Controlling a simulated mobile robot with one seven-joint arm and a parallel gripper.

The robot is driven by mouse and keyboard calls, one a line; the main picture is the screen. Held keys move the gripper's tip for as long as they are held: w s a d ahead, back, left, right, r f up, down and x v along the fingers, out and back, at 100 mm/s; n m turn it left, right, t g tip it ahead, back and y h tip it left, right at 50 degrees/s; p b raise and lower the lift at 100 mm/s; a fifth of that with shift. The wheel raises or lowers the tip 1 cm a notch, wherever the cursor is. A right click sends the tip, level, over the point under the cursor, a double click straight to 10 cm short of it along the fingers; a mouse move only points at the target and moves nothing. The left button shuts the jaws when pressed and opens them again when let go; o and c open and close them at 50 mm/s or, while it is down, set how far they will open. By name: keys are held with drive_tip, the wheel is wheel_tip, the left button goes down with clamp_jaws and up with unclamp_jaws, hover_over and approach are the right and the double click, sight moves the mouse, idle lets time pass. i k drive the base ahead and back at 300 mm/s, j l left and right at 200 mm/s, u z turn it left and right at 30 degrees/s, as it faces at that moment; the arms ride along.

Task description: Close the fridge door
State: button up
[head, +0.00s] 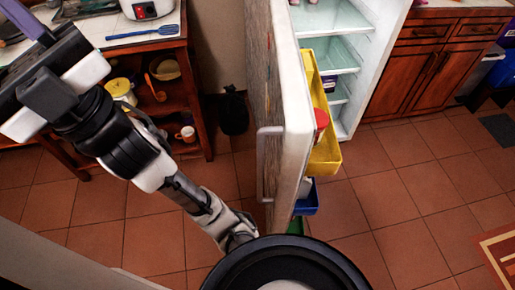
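The fridge door (291,120) stands wide open in the middle of the head view, seen nearly edge-on. Its wood-toned outer face is turned left, with a long vertical handle (264,165) on it. Its inner side, facing right, holds yellow and blue bins. The open fridge (340,60) is behind and to the right, with pale shelves showing. My arm rises from the bottom middle to the upper left, well left of the door and apart from it. Its far end reaches the left edge, and I cannot make out gripper fingers.
A wooden shelf unit (178,110) with a blue spatula (143,31) on top and a mug (186,133) below stands at left. Wooden cabinets (425,65) stand right.

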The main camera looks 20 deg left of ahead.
sight(285, 153)
drive_tip(key=j, duration=0.9)
drive_tip(key=k+j+z, duration=0.1)
drive_tip(key=j, duration=0.3)
drive_tip(key=k+j+z, duration=0.1)
drive_tip(key=j, duration=0.3)
drive_tip(key=k+j+z, duration=0.15)
drive_tip(key=k+j, duration=0.1)
drive_tip(key=j, duration=0.1)
